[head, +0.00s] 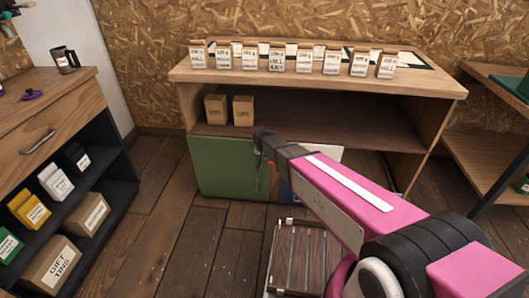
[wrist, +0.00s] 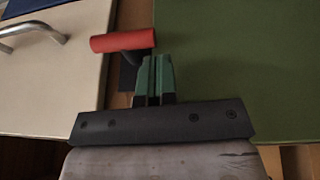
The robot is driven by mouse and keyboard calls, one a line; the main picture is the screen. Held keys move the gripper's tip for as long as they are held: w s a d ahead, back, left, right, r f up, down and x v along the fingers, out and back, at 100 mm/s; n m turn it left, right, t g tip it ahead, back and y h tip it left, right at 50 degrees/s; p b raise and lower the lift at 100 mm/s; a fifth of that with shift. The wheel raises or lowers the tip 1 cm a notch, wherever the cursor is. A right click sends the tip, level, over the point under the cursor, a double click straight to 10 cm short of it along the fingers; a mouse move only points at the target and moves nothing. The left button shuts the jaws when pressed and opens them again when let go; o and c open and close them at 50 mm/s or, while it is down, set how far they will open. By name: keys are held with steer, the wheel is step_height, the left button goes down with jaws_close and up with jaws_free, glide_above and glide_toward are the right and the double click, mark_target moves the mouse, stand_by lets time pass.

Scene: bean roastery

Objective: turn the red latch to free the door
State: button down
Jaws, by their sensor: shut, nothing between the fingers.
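The red latch (wrist: 122,40) is a short red bar on a dark mount (wrist: 129,76). It lies crosswise in the wrist view, its left end reaching over the edge of the cream door (wrist: 50,85). The green door (wrist: 235,65) fills the right side; in the head view it is the left door (head: 220,165) of the low cabinet. My gripper (wrist: 152,62) has its green fingers together and empty, close by the latch's right end, over the green door's edge. I cannot tell whether they touch the latch. In the head view my arm hides much of this area.
The cabinet top (head: 185,73) carries a row of labelled bags. A dark shelf unit stands at the left, and a slatted wooden thing (head: 300,250) is below my arm. The floor between is clear.

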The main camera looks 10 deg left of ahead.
steer(key=shift+x, duration=1)
steer(key=shift+s+d, duration=0.15)
steer(key=shift+a+f+h, duration=0.25)
steer(key=shift+f+h, duration=0.1)
steer(key=shift+h, duration=0.35)
step_height(320, 180, down, 7)
steer(key=n+t+h, duration=0.1)
steer(key=n+h, duration=0.1)
steer(key=h, duration=0.8)
steer(key=shift+d+n, duration=0.3)
steer(key=shift+d, duration=0.15)
steer(key=shift+d+f, duration=0.15)
